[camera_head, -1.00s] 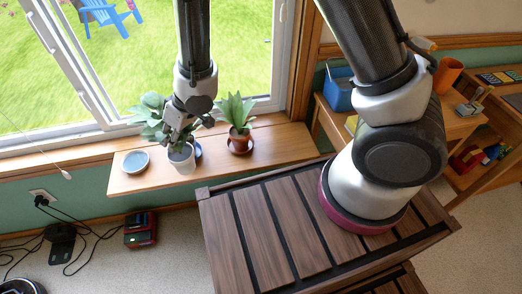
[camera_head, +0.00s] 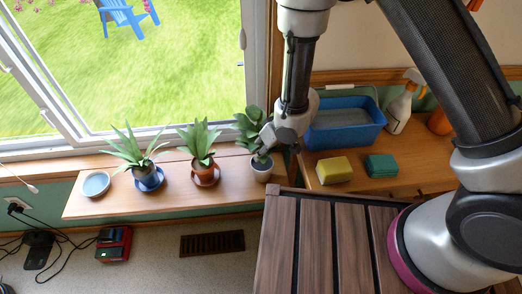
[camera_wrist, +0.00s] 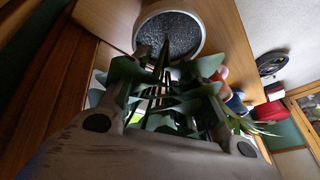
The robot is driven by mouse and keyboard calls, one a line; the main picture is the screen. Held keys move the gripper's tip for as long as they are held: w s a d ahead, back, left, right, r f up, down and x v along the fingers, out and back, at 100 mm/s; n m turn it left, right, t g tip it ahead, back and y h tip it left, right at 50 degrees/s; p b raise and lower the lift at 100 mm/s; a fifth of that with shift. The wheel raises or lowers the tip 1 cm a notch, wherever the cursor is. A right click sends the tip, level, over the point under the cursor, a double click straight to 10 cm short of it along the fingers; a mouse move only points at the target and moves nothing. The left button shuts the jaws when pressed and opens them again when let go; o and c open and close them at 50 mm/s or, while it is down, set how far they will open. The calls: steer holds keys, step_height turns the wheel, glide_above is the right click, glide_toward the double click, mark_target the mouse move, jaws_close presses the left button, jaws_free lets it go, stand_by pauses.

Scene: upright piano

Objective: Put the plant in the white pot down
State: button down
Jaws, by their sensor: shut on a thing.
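The plant in the white pot (camera_head: 260,172) is at the right end of the wooden window shelf (camera_head: 232,192), with green leaves (camera_head: 248,124) rising behind my gripper. My gripper (camera_head: 262,152) is shut on the plant just above the pot's rim. In the wrist view the white pot (camera_wrist: 197,33) shows its dark soil, and the leaves (camera_wrist: 148,78) cover much of my gripper's fingers (camera_wrist: 165,95). The pot looks upright. I cannot tell whether its base touches the shelf.
To the left on the shelf stand a plant in a terracotta pot (camera_head: 205,171), a plant in a blue pot (camera_head: 146,172) and an empty blue saucer (camera_head: 95,184). To the right, a table holds a blue tub (camera_head: 345,135), a yellow sponge (camera_head: 334,169), a green sponge (camera_head: 381,165) and a spray bottle (camera_head: 399,112).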

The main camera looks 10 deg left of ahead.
steer(key=shift+f, duration=0.2)
steer(key=shift+a+f, duration=0.1)
steer(key=shift+f, duration=0.05)
steer(key=c, duration=1.1)
jaws_free()
steer(key=v, duration=1.2)
steer(key=shift+a, duration=0.1)
